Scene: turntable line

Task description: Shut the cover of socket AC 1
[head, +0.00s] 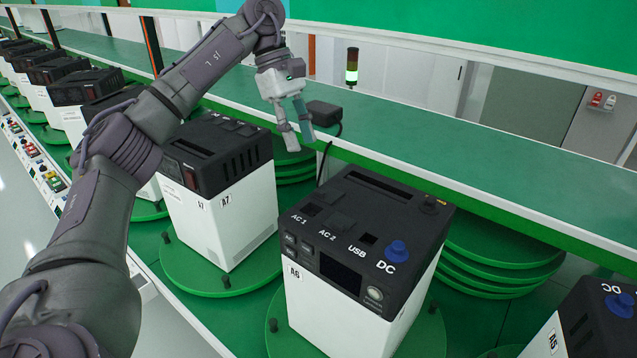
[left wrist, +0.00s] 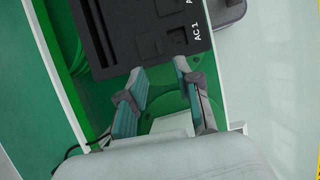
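The unit marked A6 (head: 365,240) has a white body and a black top. Its socket AC 1 (head: 311,210) shows as a dark square opening above its label. A flat dark panel (head: 339,196) behind it looks like the cover, folded back; its exact angle is hard to tell. In the left wrist view socket AC 1 (left wrist: 178,45) is near the top, with the panel (left wrist: 150,44) to its left. My left gripper (head: 293,130) is open and empty, beyond and above the unit, apart from it. Its fingers (left wrist: 160,73) are spread in the wrist view. My right gripper is out of view.
A blue DC cap (head: 397,250) sticks up from the same top. Unit A7 (head: 215,155) stands to the left, another unit (head: 600,315) at lower right. A black adapter (head: 323,113) with a cable is by the green ledge (head: 440,145) behind.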

